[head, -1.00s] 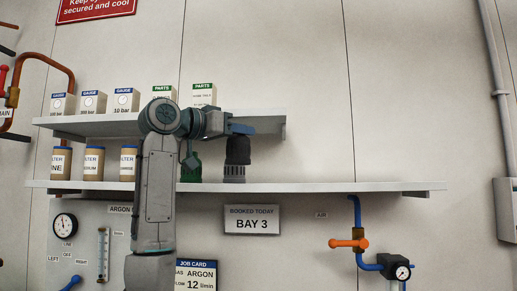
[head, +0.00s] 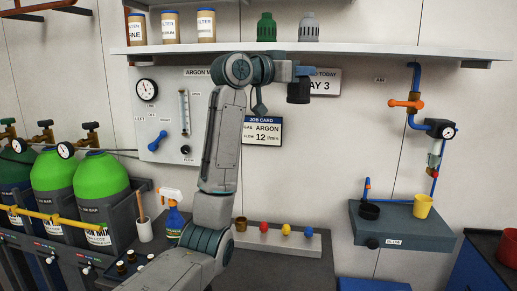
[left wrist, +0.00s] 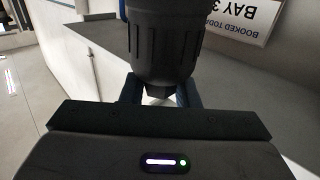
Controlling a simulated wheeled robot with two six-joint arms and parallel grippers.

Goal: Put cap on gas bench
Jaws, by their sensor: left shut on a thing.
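My left gripper (head: 301,73) is shut on a black, ribbed cap (head: 299,92), held in the air in front of the wall panel, below the upper shelf. In the left wrist view the cap (left wrist: 164,38) fills the top middle between the blue fingers (left wrist: 158,92); its far end is cut off by the frame. A dark grey bench (head: 285,262) runs along the bottom, partly hidden behind my left arm; I cannot tell if it is the gas bench. My right gripper is not in view.
The shelf (head: 400,52) holds a green cap (head: 266,28), a grey cap (head: 309,28) and filter jars. A small wall bench (head: 400,238) at right bears a black cup (head: 370,210) and yellow cup (head: 423,206). Gas cylinders (head: 101,180) stand left. A rack with coloured knobs (head: 285,238) stands on the dark bench.

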